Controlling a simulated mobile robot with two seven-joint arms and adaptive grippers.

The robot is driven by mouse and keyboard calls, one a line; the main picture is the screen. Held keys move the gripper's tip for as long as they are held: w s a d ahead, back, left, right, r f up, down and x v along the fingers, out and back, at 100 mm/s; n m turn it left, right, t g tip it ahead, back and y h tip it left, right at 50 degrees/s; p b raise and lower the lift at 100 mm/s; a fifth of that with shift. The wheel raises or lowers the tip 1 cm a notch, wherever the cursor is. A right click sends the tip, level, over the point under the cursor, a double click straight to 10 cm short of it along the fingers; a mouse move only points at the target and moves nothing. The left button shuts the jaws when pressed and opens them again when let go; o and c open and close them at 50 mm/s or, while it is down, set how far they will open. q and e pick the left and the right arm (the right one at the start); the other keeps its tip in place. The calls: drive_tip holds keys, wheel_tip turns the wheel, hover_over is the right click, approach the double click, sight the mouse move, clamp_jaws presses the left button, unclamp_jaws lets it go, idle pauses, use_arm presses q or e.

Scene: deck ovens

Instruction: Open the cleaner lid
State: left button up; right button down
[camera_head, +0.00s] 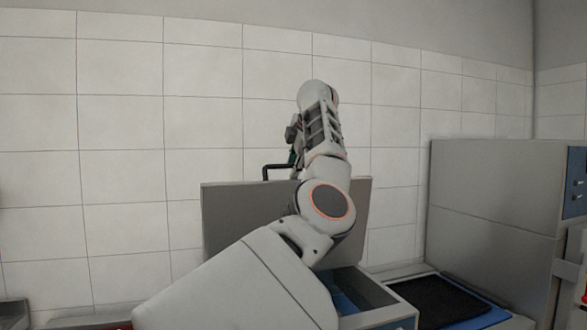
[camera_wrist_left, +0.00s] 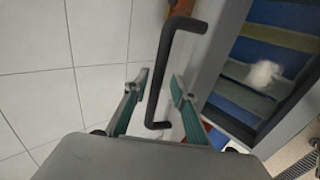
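The cleaner lid (camera_head: 235,215) is a grey panel that stands raised, roughly upright, behind the open cleaner box (camera_head: 372,300). Its black bar handle (camera_head: 275,168) sticks out at the top edge; the handle also shows in the left wrist view (camera_wrist_left: 167,65). My left arm reaches across the front of the lid and hides part of it. My left gripper (camera_wrist_left: 159,82) is open, with the lower part of the handle between its green-lined fingers and gaps showing on both sides. In the head view the gripper (camera_head: 294,143) is mostly hidden. My right gripper is not in view.
The open box shows blue and yellowish bands and a white patch inside (camera_wrist_left: 265,73). A tiled wall (camera_head: 120,120) rises close behind the lid. A grey machine (camera_head: 490,200) stands at the right, with a dark mat (camera_head: 440,300) in front.

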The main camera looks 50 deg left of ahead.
use_arm(q)
drive_tip(key=v, duration=1.2)
drive_tip(key=shift+f, duration=0.1)
